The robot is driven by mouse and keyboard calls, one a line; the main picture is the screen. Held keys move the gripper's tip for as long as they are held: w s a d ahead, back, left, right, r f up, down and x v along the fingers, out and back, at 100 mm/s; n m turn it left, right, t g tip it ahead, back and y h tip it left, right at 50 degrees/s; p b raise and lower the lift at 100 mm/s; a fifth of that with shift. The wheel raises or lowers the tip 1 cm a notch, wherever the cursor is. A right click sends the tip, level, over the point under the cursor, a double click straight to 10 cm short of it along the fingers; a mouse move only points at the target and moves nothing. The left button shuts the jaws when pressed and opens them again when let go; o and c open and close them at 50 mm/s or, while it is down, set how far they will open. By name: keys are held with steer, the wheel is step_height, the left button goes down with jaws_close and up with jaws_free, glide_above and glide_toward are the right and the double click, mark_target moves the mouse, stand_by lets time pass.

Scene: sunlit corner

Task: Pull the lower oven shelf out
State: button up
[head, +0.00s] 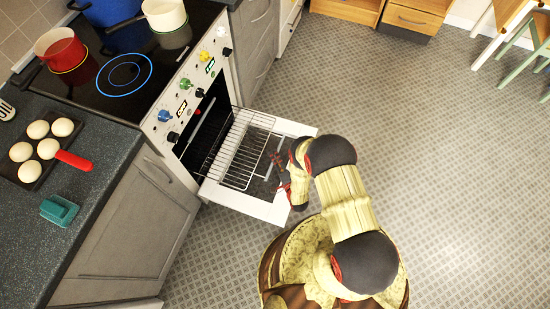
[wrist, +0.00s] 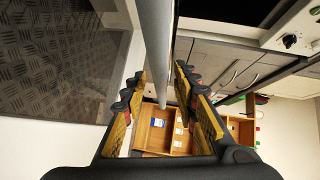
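The oven door (head: 268,209) is folded down open in the head view. A wire oven shelf (head: 241,150) sticks out of the oven over the open door. I cannot tell from here which level it is on, or make out a second shelf. My gripper (head: 280,172) is just beyond the shelf's front edge, above the door. In the wrist view, my gripper (wrist: 161,75) has its fingers apart, with a grey bar (wrist: 157,40) running between them. The bar looks closer to the right finger; contact is not clear.
The hob above the oven holds a red pot (head: 61,50) and a cream pot (head: 165,14). A counter at left bears a tray (head: 30,178) of pale round items and a teal object (head: 59,210). Patterned floor (head: 420,140) is clear to the right. Wooden drawers (head: 411,20) stand at the back.

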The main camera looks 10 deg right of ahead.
steer(key=v, duration=0.7)
steer(key=shift+s, duration=0.25)
stand_by(0.6)
